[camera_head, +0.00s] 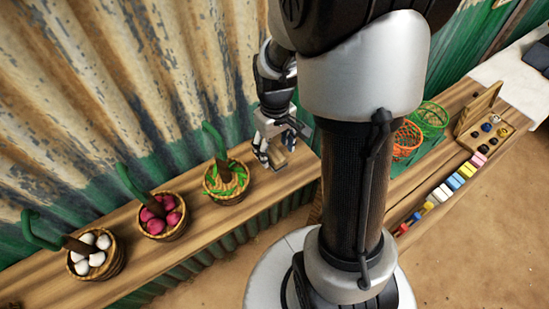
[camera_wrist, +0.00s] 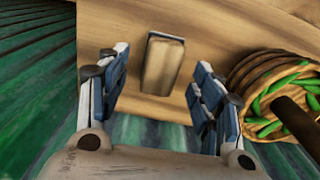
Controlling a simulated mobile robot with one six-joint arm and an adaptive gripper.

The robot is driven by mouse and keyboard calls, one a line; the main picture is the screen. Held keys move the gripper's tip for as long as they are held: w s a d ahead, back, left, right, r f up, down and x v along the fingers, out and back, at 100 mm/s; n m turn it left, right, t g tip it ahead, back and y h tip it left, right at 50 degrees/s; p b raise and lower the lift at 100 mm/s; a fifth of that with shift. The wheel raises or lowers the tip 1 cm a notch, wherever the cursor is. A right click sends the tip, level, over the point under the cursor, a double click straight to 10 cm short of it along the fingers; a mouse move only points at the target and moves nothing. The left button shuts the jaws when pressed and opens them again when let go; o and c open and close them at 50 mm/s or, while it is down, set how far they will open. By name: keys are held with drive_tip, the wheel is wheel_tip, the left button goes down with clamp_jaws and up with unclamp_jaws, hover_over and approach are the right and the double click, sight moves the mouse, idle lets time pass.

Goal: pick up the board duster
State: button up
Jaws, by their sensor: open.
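The board duster (camera_wrist: 162,68) is a pale wooden block with a dark grey edge. In the wrist view it lies on the wooden bench (camera_wrist: 215,28), between and beyond my open fingers. My gripper (camera_wrist: 158,88) is open and empty, with one blue-grey finger on each side of the duster's line. In the head view my gripper (camera_head: 276,150) hangs low over the bench, right of the basket of green chillies. A tan part of the duster (camera_head: 280,156) shows there, mostly hidden by the fingers.
The basket of green chillies (camera_head: 226,196) stands close beside my gripper. Baskets of pink (camera_head: 163,228) and white items (camera_head: 95,265) stand farther left. A corrugated wall (camera_head: 130,80) rises behind the bench. Wire baskets (camera_head: 432,117) and coloured blocks (camera_head: 453,183) are on the right.

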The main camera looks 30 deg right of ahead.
sight(274, 153)
wheel_tip(274, 153, down, 3)
drive_tip(key=shift+w+b, duration=0.1)
drive_tip(key=shift+b, duration=0.3)
drive_tip(key=c, duration=1.2)
drive_tip(key=shift+o, duration=0.2)
drive_tip(key=shift+r, duration=0.2)
wheel_tip(274, 153, up, 20)
drive_tip(key=p, duration=0.6)
drive_tip(key=shift+f, duration=0.15)
